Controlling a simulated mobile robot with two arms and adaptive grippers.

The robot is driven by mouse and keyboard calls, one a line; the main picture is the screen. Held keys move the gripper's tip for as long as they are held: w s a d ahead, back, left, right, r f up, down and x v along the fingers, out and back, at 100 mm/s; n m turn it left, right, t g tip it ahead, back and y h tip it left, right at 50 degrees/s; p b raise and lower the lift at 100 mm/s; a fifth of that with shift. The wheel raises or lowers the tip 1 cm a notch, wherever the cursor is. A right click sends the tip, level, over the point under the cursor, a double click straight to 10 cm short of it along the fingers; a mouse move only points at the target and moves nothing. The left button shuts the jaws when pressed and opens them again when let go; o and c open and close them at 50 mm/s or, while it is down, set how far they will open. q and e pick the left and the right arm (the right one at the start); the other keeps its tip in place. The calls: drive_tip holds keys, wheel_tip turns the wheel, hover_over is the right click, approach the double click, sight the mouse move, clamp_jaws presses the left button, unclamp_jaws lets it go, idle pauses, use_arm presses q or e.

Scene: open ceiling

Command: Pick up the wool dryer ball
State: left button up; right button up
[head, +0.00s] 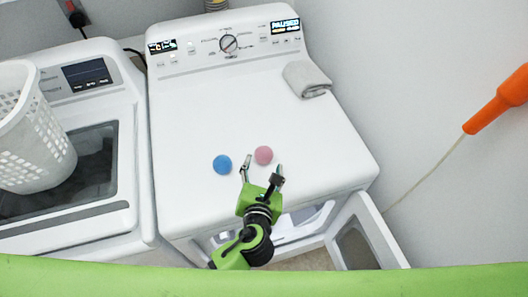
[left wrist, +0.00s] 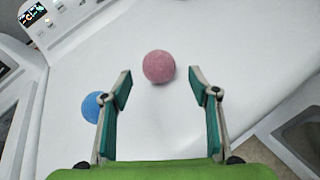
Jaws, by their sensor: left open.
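Two balls rest on the white dryer top (head: 235,95). A pink ball (head: 263,155) is on the right and a blue ball (head: 222,164) is on the left. My left gripper (head: 262,168) is open and empty at the dryer's front part, close to the pink ball. In the left wrist view the pink ball (left wrist: 159,67) lies ahead of the fingers, roughly centred between them. The blue ball (left wrist: 94,107) is partly hidden behind the left finger. My right gripper is not in view.
A folded grey cloth (head: 307,79) lies at the dryer's back right. A white basket (head: 32,135) stands on the washer (head: 75,215) to the left. The dryer door (head: 366,235) hangs open at the front right. An orange-handled object (head: 500,98) is by the right wall.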

sight(264, 159)
use_arm(q)
drive_tip(key=shift+w+p, duration=0.4)
drive_tip(key=shift+w, duration=0.35)
drive_tip(key=x, duration=0.3)
drive_tip(key=shift+a+f+p, duration=0.1)
drive_tip(key=shift+f+p, duration=0.05)
drive_tip(key=shift+p, duration=0.25)
drive_tip(key=shift+w+f, duration=0.15)
drive_tip(key=shift+w, duration=0.15)
drive_tip(key=shift+s, duration=0.1)
drive_tip(key=c, duration=1.1)
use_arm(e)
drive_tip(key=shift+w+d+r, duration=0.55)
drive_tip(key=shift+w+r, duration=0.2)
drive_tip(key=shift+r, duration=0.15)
